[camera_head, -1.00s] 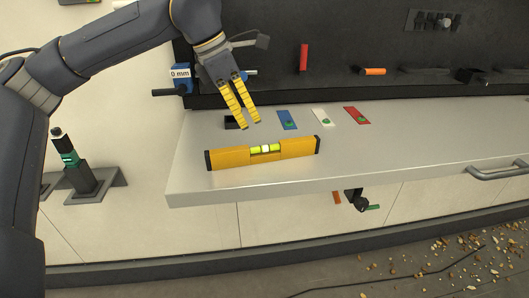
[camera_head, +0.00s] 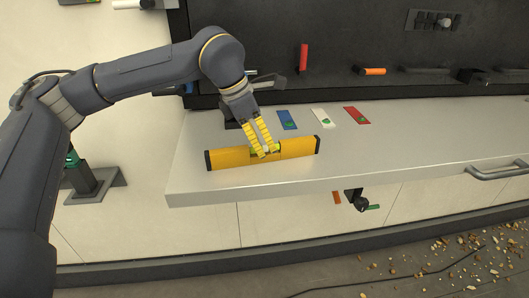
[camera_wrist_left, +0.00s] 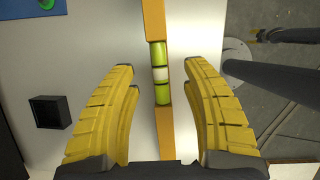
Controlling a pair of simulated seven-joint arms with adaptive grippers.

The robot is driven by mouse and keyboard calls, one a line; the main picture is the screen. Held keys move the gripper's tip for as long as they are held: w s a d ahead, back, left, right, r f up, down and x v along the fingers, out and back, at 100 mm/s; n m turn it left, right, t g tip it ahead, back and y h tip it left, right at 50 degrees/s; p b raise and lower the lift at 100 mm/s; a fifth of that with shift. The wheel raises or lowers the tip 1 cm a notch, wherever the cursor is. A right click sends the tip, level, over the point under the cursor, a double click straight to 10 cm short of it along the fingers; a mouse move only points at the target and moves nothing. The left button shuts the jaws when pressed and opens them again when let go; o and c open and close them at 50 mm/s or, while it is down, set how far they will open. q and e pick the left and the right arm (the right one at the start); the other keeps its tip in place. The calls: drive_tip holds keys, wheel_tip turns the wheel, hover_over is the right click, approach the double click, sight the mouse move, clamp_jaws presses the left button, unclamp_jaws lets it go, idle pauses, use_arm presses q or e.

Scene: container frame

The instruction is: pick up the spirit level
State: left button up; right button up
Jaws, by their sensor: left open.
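The spirit level (camera_head: 228,157) is a yellow-orange bar with black end caps and a green vial in the middle. It lies on the light grey bench top near its front edge. My left gripper (camera_head: 270,151) is at the middle of the level, its yellow fingers partly covering the vial. In the left wrist view the level (camera_wrist_left: 166,138) runs between the two open fingers of the left gripper (camera_wrist_left: 164,100), with a gap on each side. The fingers look clear of it there.
The bench (camera_head: 420,139) holds blue (camera_head: 287,120), white (camera_head: 324,117) and red (camera_head: 357,116) plates behind the level. A small black open box (camera_wrist_left: 50,112) sits left of the level in the wrist view. A dark tool panel (camera_head: 340,40) stands behind. The bench's right side is clear.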

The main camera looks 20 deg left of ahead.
use_arm(q)
drive_tip(key=shift+x, duration=0.9)
drive_tip(key=shift+r, duration=0.1)
clamp_jaws()
